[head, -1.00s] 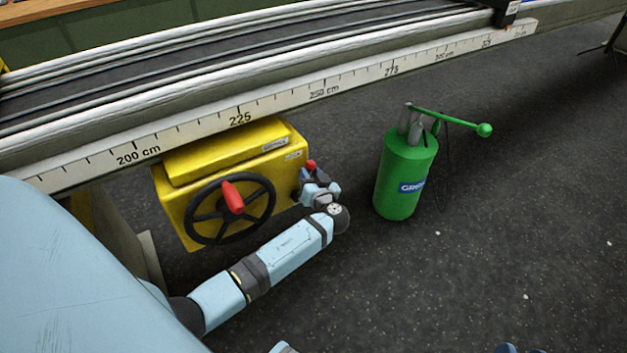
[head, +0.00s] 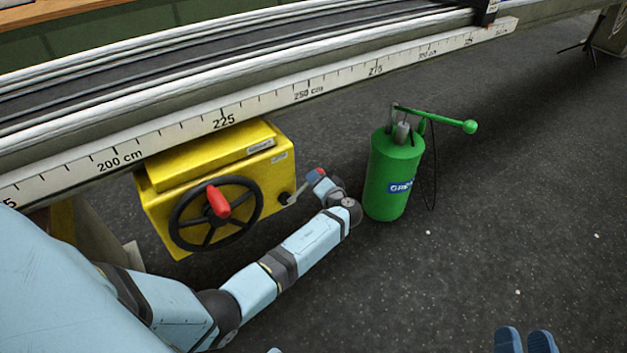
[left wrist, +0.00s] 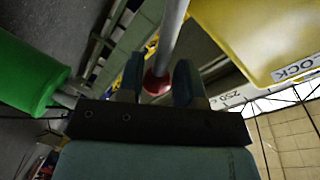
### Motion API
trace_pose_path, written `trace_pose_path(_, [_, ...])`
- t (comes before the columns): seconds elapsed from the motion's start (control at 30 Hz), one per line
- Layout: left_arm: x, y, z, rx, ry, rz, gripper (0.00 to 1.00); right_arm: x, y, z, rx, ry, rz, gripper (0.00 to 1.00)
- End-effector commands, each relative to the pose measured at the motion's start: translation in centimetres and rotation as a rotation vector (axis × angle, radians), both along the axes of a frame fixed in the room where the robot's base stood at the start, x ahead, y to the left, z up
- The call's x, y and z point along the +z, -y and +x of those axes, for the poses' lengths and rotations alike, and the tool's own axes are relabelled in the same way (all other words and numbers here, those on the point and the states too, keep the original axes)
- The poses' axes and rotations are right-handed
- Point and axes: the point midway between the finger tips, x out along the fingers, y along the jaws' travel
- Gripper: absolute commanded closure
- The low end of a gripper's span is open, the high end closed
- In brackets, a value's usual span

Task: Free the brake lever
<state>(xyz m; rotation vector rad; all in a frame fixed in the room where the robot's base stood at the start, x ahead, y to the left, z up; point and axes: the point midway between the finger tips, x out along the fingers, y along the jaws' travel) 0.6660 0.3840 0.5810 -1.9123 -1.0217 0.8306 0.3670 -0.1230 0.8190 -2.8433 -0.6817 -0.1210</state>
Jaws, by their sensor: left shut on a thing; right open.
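The brake lever (head: 301,188) is a grey rod with a red knob (head: 321,173) on the right side of the yellow winch box (head: 272,170). It leans outward to the right, away from the box. My left gripper (head: 319,179) is shut on the red knob. In the left wrist view the knob (left wrist: 157,84) sits between the fingers of the left gripper (left wrist: 158,78), with the grey rod (left wrist: 172,30) running up from it. The tips of my right gripper (head: 525,341) show at the bottom edge, apart and empty.
A black handwheel (head: 216,215) with a red handle is on the box front. A green grease pump (head: 393,180) stands close to the right of my left wrist. A rail with a scale (head: 260,105) runs above the box.

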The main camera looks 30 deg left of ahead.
Motion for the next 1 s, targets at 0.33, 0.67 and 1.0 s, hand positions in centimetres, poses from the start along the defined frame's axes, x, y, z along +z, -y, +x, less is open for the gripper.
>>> trace_pose_path(0.33, [-0.09,-0.03,0.62,-0.002,-0.051,0.028,1.0,0.35,-0.02,0.11,0.002,0.018,0.008,0.57])
trace_pose_path(0.67, [-0.09,-0.01,0.68,-0.003,-0.053,0.029,1.0,0.23,-0.06,0.19,0.003,0.016,0.006,0.57])
trace_pose_path(1.0, [-0.36,0.06,0.48,-0.002,-0.057,0.027,0.42,0.11,-0.07,0.16,0.003,0.013,0.005,0.57])
